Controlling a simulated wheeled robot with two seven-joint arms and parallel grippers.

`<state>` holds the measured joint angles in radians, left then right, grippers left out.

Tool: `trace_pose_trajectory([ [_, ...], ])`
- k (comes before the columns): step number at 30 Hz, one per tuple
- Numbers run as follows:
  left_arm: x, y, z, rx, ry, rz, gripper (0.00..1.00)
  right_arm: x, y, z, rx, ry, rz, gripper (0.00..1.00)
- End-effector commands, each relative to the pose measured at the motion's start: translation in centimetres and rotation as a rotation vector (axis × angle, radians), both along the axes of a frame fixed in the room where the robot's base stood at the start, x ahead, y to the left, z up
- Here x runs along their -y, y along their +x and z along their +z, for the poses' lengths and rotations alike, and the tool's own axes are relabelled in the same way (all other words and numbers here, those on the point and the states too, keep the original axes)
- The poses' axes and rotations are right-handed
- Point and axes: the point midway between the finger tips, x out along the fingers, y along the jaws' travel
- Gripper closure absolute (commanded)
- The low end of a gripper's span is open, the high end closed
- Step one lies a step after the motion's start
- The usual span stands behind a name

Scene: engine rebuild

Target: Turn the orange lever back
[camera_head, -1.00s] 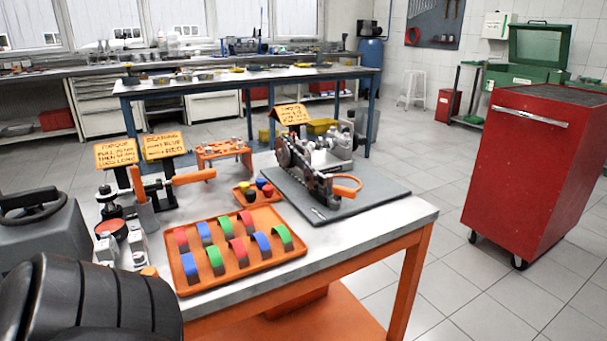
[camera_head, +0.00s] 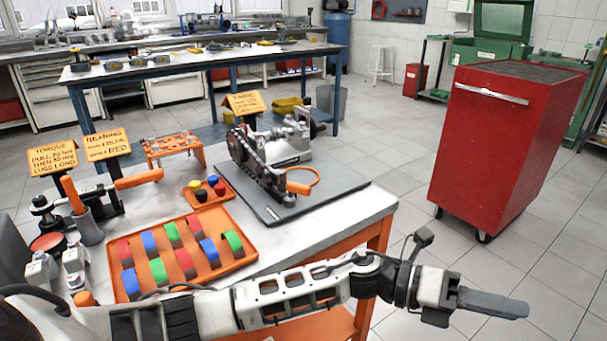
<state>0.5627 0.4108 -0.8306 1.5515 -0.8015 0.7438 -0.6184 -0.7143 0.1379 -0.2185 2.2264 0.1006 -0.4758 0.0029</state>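An orange looped piece with a thick orange end (camera_head: 298,188) sticks out at the near right of the engine assembly (camera_head: 262,160), which stands on a grey mat (camera_head: 335,194). I cannot tell for sure whether it is the lever. Other orange handles are a long horizontal one (camera_head: 138,179) and an upright one (camera_head: 72,194), both at the table's left. My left arm crosses the foreground, and my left gripper (camera_head: 492,303) points right, past the table's near right corner. It is seen side-on, touches nothing, and its finger gap is hidden. My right gripper is out of view.
An orange tray (camera_head: 196,278) of coloured arched pieces lies near the front, partly behind my arm. A small tray (camera_head: 211,198) with coloured caps and several signs stand behind. A red cabinet (camera_head: 500,150) stands to the right, with open floor between it and the table.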

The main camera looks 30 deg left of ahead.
Motion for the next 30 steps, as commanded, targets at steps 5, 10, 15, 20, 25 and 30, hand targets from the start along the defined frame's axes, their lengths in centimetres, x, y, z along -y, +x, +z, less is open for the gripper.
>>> trace_pose_trajectory([
  [5, -5.1, 4.5, -0.5, 0.489, 0.491, -0.242, 0.64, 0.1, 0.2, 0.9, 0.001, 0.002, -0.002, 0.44],
  [10, -17.7, 10.6, 2.6, 0.746, 1.023, -0.465, 0.64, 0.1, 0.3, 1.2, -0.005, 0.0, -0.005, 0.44],
  [15, -30.8, 12.9, 10.3, 0.733, 1.425, -0.598, 0.64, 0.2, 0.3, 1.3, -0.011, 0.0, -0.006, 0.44],
  [20, -37.6, 12.0, 15.5, 0.647, 1.598, -0.647, 0.64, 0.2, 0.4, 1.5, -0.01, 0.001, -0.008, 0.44],
  [25, -39.6, 11.4, 16.3, 0.61, 1.642, -0.661, 0.64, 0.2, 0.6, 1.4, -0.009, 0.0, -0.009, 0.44],
  [30, -39.6, 11.4, 13.6, 0.609, 1.64, -0.664, 0.64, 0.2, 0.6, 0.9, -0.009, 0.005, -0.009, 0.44],
])
